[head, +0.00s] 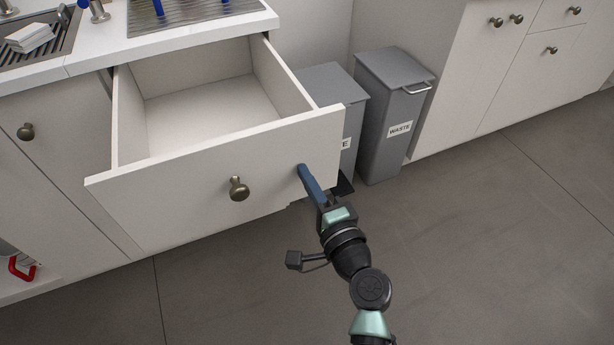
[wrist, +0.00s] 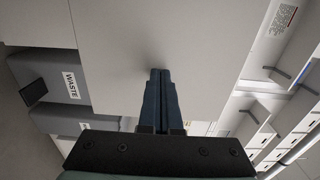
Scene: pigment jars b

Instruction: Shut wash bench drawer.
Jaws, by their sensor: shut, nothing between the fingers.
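The wash bench drawer (head: 215,172) is pulled well open in the head view, and its white inside looks empty. Its front has one round bronze knob (head: 238,189) near the middle. My gripper (head: 301,170) is shut and empty, with its blue fingertips at the right part of the drawer front, to the right of the knob. In the wrist view the closed fingers (wrist: 160,75) point at the plain drawer front (wrist: 165,35) and seem to touch it or nearly so. The knob does not show in the wrist view.
Two grey waste bins (head: 394,105) stand right of the drawer, one partly hidden behind its front. The worktop (head: 150,42) with a drainer is above. White cabinets (head: 500,60) stand at the right. The grey floor (head: 470,230) at the front right is clear.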

